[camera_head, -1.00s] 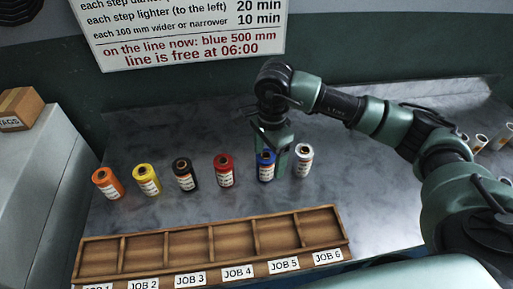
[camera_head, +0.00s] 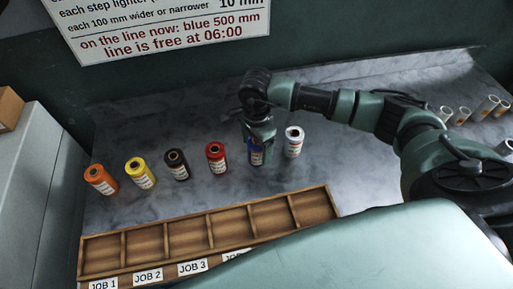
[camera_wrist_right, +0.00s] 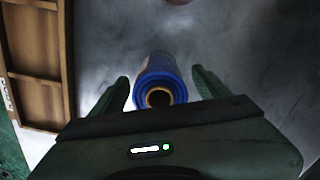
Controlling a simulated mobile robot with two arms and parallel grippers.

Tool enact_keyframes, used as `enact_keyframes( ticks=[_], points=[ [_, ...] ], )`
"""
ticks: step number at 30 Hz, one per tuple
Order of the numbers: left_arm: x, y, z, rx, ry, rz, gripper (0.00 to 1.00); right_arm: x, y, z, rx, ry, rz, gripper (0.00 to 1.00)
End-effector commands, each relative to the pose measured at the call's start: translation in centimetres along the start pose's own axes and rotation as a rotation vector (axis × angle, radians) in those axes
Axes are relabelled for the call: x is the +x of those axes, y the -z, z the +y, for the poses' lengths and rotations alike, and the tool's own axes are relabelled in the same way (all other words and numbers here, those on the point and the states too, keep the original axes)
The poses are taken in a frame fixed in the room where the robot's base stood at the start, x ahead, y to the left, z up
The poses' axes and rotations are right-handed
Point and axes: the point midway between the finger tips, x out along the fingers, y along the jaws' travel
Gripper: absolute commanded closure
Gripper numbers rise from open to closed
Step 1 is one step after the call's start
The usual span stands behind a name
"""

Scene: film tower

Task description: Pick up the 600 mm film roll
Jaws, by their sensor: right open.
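Several upright film rolls stand in a row on the grey worktop: orange (camera_head: 101,179), yellow (camera_head: 140,173), black (camera_head: 177,165), red (camera_head: 217,158), blue (camera_head: 256,157) and white (camera_head: 294,142). Their label print is too small to read, so I cannot tell which one is 600 mm. My right gripper (camera_head: 258,146) is open, pointing down at the blue roll and partly hiding it. In the right wrist view, the blue roll (camera_wrist_right: 160,78) lies between the two open fingers, with a visible gap on each side. My left gripper is not in view.
A wooden tray (camera_head: 205,219) with several empty compartments and JOB labels lies in front of the rolls. White rolls (camera_head: 463,115) stand at the far right. A sign (camera_head: 165,32) hangs behind. The white roll stands close to my right gripper.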

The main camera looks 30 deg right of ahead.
Motion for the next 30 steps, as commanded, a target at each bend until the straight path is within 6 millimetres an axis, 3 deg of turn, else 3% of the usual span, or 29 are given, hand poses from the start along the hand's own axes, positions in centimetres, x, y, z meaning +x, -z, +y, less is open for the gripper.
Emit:
enact_keyframes(
  ticks=[4, 12, 23, 30],
  points=[
    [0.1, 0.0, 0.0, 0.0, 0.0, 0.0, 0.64, 0.0, 0.0, 0.0, 0.0, 0.0, 0.0, 0.27],
    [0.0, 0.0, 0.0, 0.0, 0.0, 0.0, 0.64, -0.1, 0.0, 0.0, 0.0, 0.001, 0.0, 0.98],
    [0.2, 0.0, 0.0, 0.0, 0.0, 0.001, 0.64, -0.7, 0.0, -0.1, 0.001, 0.004, 0.001, 0.98],
    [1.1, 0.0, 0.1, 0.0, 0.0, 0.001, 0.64, -4.2, 0.0, -0.2, -0.001, 0.007, 0.001, 0.98]
  ],
)
